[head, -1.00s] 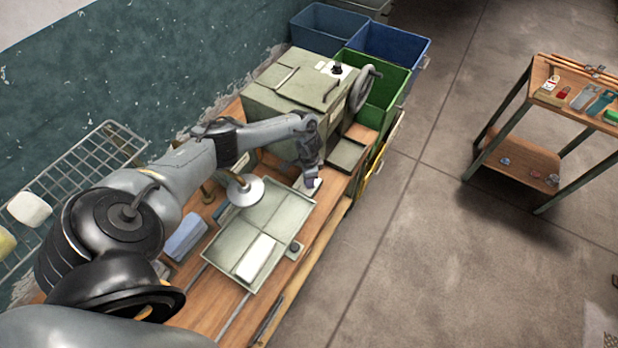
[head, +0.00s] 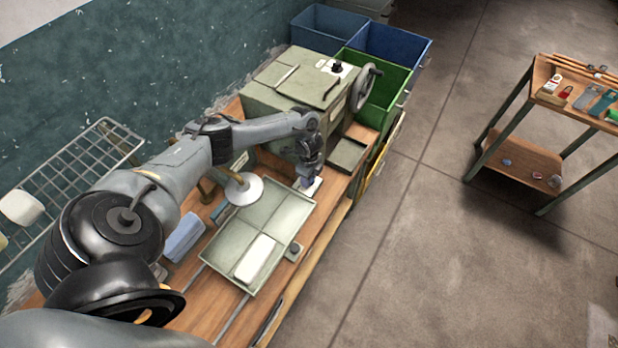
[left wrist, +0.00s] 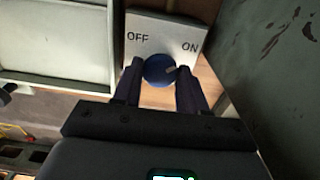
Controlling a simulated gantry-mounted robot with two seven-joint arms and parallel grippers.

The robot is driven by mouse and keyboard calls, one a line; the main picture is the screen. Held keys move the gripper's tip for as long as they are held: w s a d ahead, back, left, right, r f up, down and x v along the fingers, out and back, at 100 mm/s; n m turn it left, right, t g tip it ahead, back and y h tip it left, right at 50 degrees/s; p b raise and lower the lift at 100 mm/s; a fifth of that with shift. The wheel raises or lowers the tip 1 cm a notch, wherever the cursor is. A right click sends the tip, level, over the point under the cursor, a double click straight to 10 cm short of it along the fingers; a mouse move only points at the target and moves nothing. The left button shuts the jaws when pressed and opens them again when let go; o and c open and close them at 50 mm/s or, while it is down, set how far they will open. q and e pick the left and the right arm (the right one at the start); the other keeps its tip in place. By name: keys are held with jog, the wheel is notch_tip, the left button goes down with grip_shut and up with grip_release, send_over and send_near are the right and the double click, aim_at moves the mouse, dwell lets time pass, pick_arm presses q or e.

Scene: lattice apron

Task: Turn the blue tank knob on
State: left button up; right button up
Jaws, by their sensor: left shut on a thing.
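The blue tank knob (left wrist: 160,70) sits on a white plate (left wrist: 138,24) marked OFF on the left and ON on the right. A small pale mark on the knob lies on its right side, toward the ON side. My left gripper (left wrist: 160,76) has one finger on each side of the knob and is shut on it. In the head view my left gripper (head: 307,183) points down at the white plate (head: 315,187) on the bench, and the knob is hidden there. My right gripper is in neither view.
A green-grey divided tray (head: 283,213) lies beside the plate, with a white block (head: 256,258) in it. A smaller tray (head: 347,153) and a large metal machine (head: 300,85) stand behind. Open bins (head: 398,80) stand at the back.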

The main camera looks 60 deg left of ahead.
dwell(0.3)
pick_arm(q)
jog(key=o, duration=1.1)
jog(key=shift+c, duration=0.2)
notch_tip(320, 180, up, 11)
jog(key=shift+d+f, duration=0.1)
jog(key=shift+f, duration=0.05)
